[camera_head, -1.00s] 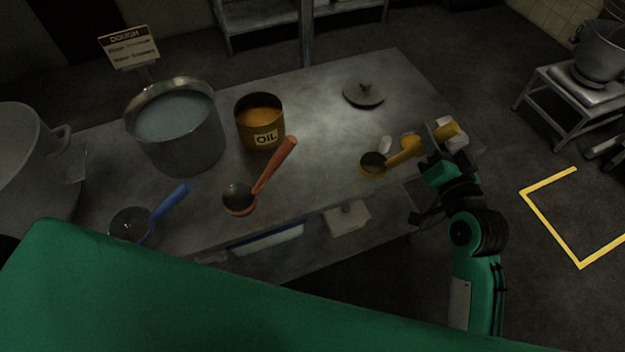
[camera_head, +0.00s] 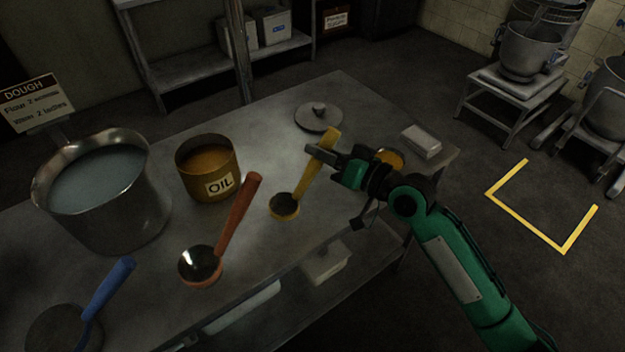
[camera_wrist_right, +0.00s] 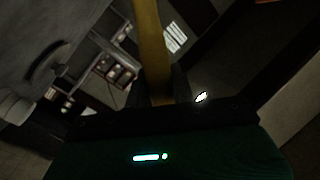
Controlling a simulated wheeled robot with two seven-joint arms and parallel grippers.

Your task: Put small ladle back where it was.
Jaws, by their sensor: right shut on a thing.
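The small ladle (camera_head: 285,206) has a yellow handle and a small dark bowl with a yellow rim. My right gripper (camera_head: 323,152) is shut on the upper part of its handle. The handle leans up and to the right, with the bowl low, over the table to the right of the orange ladle (camera_head: 235,222). I cannot tell whether the bowl touches the table. In the right wrist view the yellow handle (camera_wrist_right: 152,50) runs up from between the fingers, and the bowl is not seen. My left gripper is not in view.
On the metal table (camera_head: 345,100) stand a dough pot (camera_head: 110,205), an oil pot (camera_head: 207,170), a blue-handled ladle (camera_head: 105,290), a grey lid (camera_head: 318,118) and a pale block (camera_head: 421,140). A round orange-yellow thing (camera_head: 392,158) lies behind my wrist, partly hidden.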

